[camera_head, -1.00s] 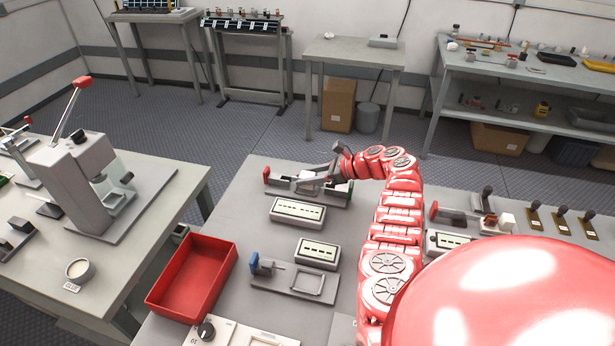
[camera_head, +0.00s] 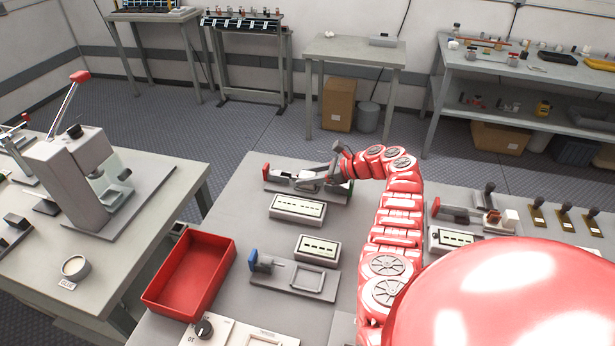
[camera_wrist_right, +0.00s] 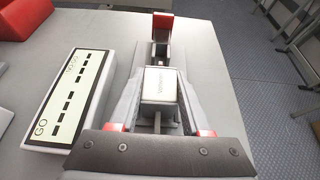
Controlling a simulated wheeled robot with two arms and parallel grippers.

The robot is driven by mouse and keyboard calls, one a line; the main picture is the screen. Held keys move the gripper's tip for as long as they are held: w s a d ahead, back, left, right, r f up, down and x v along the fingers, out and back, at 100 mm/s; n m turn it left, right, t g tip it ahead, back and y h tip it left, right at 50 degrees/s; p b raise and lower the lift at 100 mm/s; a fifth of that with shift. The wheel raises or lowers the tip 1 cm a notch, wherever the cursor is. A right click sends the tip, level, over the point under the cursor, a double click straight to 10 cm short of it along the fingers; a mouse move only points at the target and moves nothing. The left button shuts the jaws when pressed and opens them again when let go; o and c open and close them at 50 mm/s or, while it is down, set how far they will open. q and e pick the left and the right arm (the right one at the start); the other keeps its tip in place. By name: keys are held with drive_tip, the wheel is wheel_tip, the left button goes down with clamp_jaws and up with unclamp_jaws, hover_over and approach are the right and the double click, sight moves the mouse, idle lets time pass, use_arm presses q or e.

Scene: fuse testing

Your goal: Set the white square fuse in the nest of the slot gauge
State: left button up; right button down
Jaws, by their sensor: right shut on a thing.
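The white square fuse (camera_wrist_right: 159,84) shows in the right wrist view between the two fingers of my right gripper (camera_wrist_right: 160,98), which is shut on it. It sits over the middle of a long grey gauge (camera_head: 279,177) with a red end block, which shows at the top of the wrist view (camera_wrist_right: 162,28). I take this for the slot gauge. In the head view my right gripper (camera_head: 318,182) is low over this gauge, and the fuse cannot be made out. The nest is hidden under the fuse and fingers, so I cannot tell whether the fuse touches it. My left gripper is not in view.
A GO/NO-GO display box (camera_wrist_right: 68,100) lies beside the gauge. A second display box (camera_head: 318,248), a blue-ended fixture (camera_head: 294,279) and a red tray (camera_head: 190,278) are nearer. A similar red-ended gauge (camera_head: 460,214) stands right of my arm.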

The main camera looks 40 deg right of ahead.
drive_tip(key=shift+c, duration=1.4)
unclamp_jaws()
drive_tip(key=b+v, duration=0.4)
drive_tip(key=v, duration=1.3)
drive_tip(key=shift+d+b, duration=0.2)
drive_tip(key=shift+b, duration=0.2)
drive_tip(key=shift+s, duration=0.1)
